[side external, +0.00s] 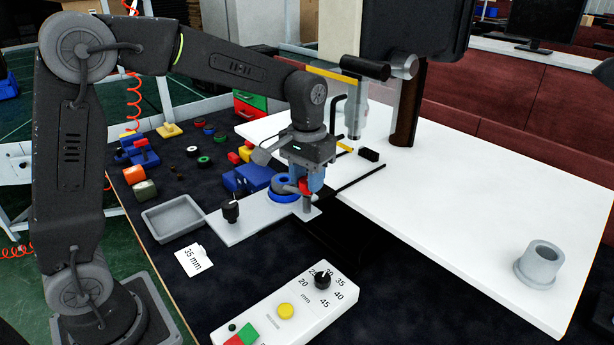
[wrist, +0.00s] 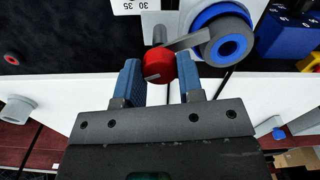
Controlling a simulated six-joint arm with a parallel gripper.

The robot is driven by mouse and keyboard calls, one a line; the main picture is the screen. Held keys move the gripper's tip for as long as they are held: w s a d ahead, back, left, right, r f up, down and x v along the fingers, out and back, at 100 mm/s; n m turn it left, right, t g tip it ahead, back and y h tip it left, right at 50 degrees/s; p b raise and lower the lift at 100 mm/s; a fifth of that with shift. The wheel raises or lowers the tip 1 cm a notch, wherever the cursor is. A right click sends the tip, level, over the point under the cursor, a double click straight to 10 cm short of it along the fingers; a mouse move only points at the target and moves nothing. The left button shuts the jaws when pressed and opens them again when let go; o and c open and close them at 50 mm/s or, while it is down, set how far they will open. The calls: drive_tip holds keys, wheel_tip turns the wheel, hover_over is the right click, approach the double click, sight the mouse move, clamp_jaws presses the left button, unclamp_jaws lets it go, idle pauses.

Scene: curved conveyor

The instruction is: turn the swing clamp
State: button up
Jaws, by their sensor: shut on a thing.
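The swing clamp shows in the wrist view as a red knob (wrist: 159,66) with a grey arm (wrist: 190,40). The arm reaches right from the knob, and its end overlaps the rim of a blue ring (wrist: 231,46). In the side view the red knob (side external: 305,187) sits at the right end of a grey plate (side external: 245,221), above a short grey post, beside the blue ring (side external: 285,193). My gripper (side external: 308,178) points down over it. In the wrist view, my gripper's blue fingers (wrist: 159,82) stand either side of the knob, shut on it. The side view partly hides the grip.
A black knob (side external: 231,210) stands on the plate's left end. A blue block (side external: 248,178) is behind the plate. A grey tray (side external: 178,218) lies left, and a control box with a dial (side external: 322,279) in front. A white table (side external: 450,220) extends right.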

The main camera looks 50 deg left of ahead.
drive_tip(key=m, duration=0.4)
drive_tip(key=shift+m, duration=0.4)
idle(0.4)
drive_tip(key=o, duration=0.9)
wheel_tip(320, 180, up, 14)
drive_tip(key=shift+f, duration=0.1)
idle(0.4)
